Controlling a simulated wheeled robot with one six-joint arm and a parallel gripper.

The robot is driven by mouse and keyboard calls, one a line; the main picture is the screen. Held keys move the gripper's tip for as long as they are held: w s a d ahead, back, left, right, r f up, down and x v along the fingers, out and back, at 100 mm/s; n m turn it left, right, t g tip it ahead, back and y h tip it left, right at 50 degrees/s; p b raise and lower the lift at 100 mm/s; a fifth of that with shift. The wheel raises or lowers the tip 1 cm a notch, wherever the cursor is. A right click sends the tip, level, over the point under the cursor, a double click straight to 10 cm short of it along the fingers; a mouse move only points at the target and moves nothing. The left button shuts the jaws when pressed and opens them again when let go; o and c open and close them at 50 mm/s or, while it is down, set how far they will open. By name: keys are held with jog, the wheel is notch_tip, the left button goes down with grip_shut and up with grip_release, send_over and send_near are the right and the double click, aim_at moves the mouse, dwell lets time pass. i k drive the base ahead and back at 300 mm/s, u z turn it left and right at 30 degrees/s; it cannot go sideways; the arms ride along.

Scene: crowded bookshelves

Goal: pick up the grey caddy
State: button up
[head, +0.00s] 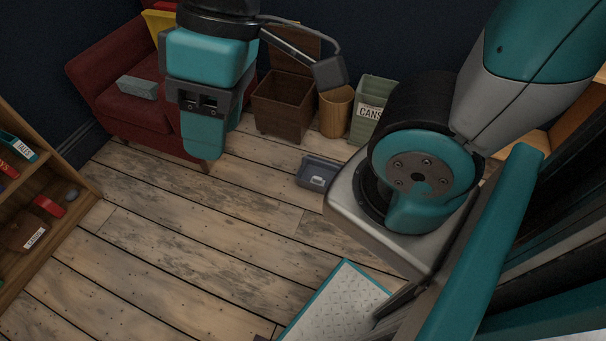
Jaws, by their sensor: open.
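A small grey open-topped container (312,172), which looks like the grey caddy, sits on the wooden floor near the picture's middle. A pale patch shows at its front; I cannot tell if this is a label or something inside. My gripper (203,146) hangs upper left of it in the picture, pointing down, apart from it. The gripper is open, and nothing shows in it. One finger hides most of the other.
A grey block (137,87) lies on a red armchair (125,108). A brown lidded bin (284,108), a round wooden bin (335,112) and a green CANS bin (368,105) stand at the back. A bookshelf (85,187) is left. Central floor (190,230) is clear.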

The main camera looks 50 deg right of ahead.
aim_at(312, 165)
jog(key=z, duration=0.2)
jog(key=i, duration=0.9)
jog(key=z, duration=0.5)
